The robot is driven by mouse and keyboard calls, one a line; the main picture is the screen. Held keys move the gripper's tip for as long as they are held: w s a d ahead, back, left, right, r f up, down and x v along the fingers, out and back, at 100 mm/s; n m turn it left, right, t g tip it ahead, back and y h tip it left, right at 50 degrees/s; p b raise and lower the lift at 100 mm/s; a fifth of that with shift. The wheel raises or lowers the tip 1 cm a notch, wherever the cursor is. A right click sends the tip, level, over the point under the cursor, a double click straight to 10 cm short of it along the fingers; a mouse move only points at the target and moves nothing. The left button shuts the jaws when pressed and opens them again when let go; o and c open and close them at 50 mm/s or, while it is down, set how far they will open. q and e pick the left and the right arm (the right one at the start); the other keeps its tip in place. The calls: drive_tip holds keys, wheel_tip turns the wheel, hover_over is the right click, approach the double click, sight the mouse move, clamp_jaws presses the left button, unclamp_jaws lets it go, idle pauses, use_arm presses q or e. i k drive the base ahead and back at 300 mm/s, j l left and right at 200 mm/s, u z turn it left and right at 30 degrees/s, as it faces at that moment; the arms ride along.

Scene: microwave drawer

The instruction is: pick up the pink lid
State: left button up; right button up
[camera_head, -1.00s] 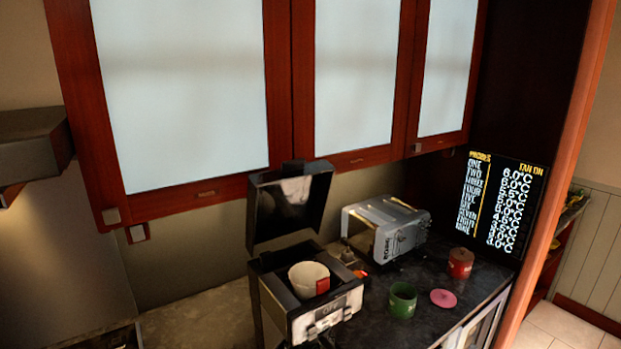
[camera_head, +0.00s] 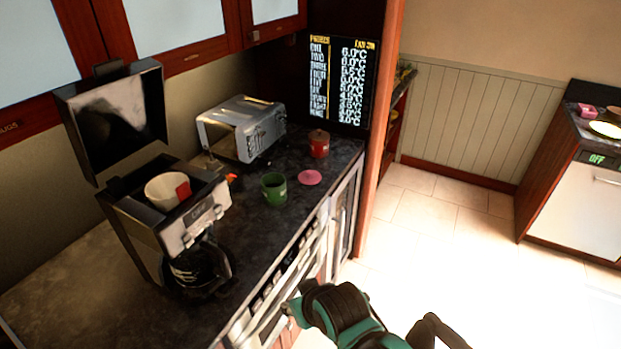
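The pink lid (camera_head: 310,177) is a small round disc lying flat on the dark countertop (camera_head: 250,235), close to its front edge. It is just right of an open green mug (camera_head: 273,188) and in front of a red lidded jar (camera_head: 319,144). A dark and teal arm of mine shows at the bottom of the view, below the counter front and well short of the lid. I cannot make out gripper fingers on it. No other gripper shows.
A coffee maker (camera_head: 205,222) with its top open and a white filter (camera_head: 166,187) inside stands left of the mug. A silver toaster (camera_head: 243,130) is behind. A brown post (camera_head: 380,130) bounds the counter's right end. The floor (camera_head: 430,240) at right is clear.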

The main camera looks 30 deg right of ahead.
sight(308, 177)
drive_tip(key=i+l, duration=0.1)
drive_tip(key=l, duration=0.3)
drive_tip(key=i+l, duration=0.1)
drive_tip(key=l, duration=0.35)
drive_tip(key=i+l, duration=0.1)
drive_tip(key=l, duration=0.3)
drive_tip(key=i+l, duration=0.1)
drive_tip(key=l, duration=0.3)
drive_tip(key=i+l, duration=0.15)
drive_tip(key=l, duration=0.25)
drive_tip(key=i+l, duration=0.1)
drive_tip(key=l, duration=0.35)
drive_tip(key=i+l, duration=0.5)
drive_tip(key=i, duration=0.2)
